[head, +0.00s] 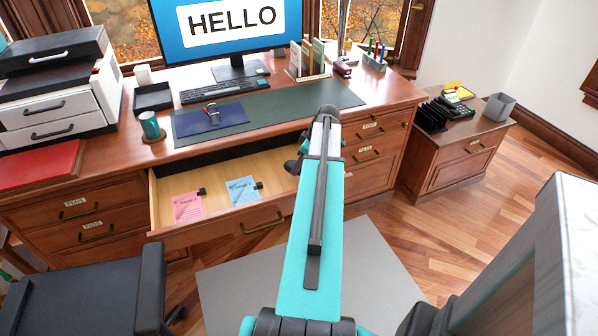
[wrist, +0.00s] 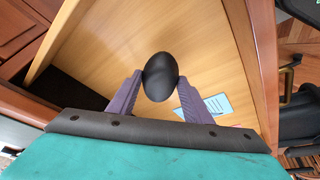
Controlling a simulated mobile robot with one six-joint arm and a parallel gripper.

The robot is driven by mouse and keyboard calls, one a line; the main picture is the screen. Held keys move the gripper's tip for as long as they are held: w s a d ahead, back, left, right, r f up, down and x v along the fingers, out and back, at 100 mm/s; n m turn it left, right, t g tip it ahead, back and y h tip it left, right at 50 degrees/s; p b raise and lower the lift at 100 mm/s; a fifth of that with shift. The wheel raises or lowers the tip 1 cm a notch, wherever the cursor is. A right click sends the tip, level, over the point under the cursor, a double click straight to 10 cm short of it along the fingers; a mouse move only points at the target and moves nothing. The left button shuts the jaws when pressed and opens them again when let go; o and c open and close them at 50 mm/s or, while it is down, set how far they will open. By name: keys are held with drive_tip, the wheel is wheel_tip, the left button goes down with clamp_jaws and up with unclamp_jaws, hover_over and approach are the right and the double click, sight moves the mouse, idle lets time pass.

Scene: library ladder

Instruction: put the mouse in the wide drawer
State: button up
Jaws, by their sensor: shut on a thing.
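The black, rounded mouse (wrist: 160,77) is between the two purple fingers of my gripper (wrist: 160,88) in the wrist view. My gripper is shut on it. The wide drawer (head: 160,205) under the desk is pulled open, and its pale wood floor also fills much of the wrist view (wrist: 215,45). My gripper (head: 296,163) is over the right part of the drawer in the head view, where my arm hides part of it. I cannot tell how far the mouse is above the drawer floor.
A pink paper (head: 187,207) and a blue paper (head: 243,190) with black clips lie in the drawer. The desk (head: 385,98) behind holds a keyboard (head: 225,90), a monitor (head: 235,25) and a teal mug (head: 150,126). A dark chair (head: 85,295) stands at the front left.

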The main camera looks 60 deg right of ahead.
drive_tip(key=shift+f, duration=1.8)
drive_tip(key=shift+f, duration=0.2)
drive_tip(key=o, duration=1.2)
drive_tip(key=shift+b+v, duration=0.3)
drive_tip(key=shift+v, duration=5.9)
drive_tip(key=shift+s, duration=0.1)
